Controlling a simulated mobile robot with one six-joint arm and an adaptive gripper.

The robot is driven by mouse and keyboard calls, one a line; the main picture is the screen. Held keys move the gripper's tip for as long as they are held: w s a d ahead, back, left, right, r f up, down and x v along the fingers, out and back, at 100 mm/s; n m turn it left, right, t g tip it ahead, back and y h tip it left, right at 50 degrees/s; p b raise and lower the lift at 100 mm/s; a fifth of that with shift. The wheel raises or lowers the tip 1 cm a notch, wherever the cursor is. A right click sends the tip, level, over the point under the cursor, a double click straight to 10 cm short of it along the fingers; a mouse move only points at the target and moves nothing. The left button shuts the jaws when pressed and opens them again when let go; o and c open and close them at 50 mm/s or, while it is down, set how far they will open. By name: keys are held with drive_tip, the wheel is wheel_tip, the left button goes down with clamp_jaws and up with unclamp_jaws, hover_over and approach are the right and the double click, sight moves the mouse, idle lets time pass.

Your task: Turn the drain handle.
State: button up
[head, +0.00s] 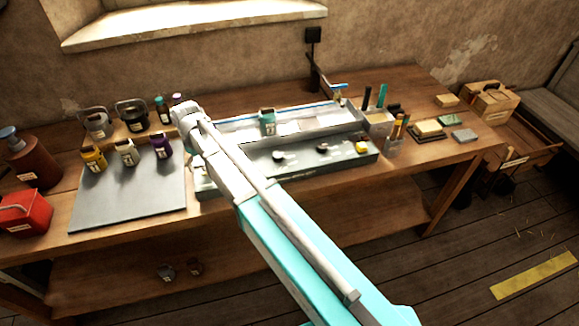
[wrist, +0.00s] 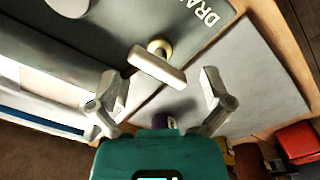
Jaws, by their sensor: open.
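The drain handle (wrist: 157,68) shows in the wrist view as a pale crossbar on a short stem with a brass-coloured collar. It stands on the grey panel (wrist: 120,20), beside white lettering of which "DRA" is readable. The bar lies slightly tilted across the picture. My gripper (wrist: 160,86) is open, with one finger to the left of the bar and one to the right. The fingers look apart from the bar; their exact depth is unclear. In the head view my arm covers the panel's left end, and neither the handle nor the fingers can be made out.
A grey mat (head: 120,205) with several small labelled pots lies left of the panel. A red box (head: 25,213) stands at the far left. A metal trough (head: 235,132) with a teal-topped container (head: 267,121) runs behind the panel. A brush and blocks sit to the right.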

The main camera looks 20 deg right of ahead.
drive_tip(key=n, duration=0.5)
drive_tip(key=shift+n, duration=0.4)
drive_tip(key=n, duration=0.3)
drive_tip(key=shift+n, duration=0.4)
drive_tip(key=shift+r, duration=0.2)
wheel_tip(320, 180, up, 14)
drive_tip(key=p, duration=1.4)
drive_tip(key=s+d+f+m+b, duration=0.3)
drive_tip(key=s+d+m, duration=0.5)
drive_tip(key=d, duration=0.4)
drive_tip(key=s+d+f+m+b, duration=0.4)
drive_tip(key=s+d+m, duration=0.4)
drive_tip(key=d, duration=0.4)
drive_tip(key=shift+d+f+m, duration=0.25)
drive_tip(key=shift+d+m, duration=0.15)
drive_tip(key=shift+m, duration=0.3)
drive_tip(key=shift+d, duration=0.1)
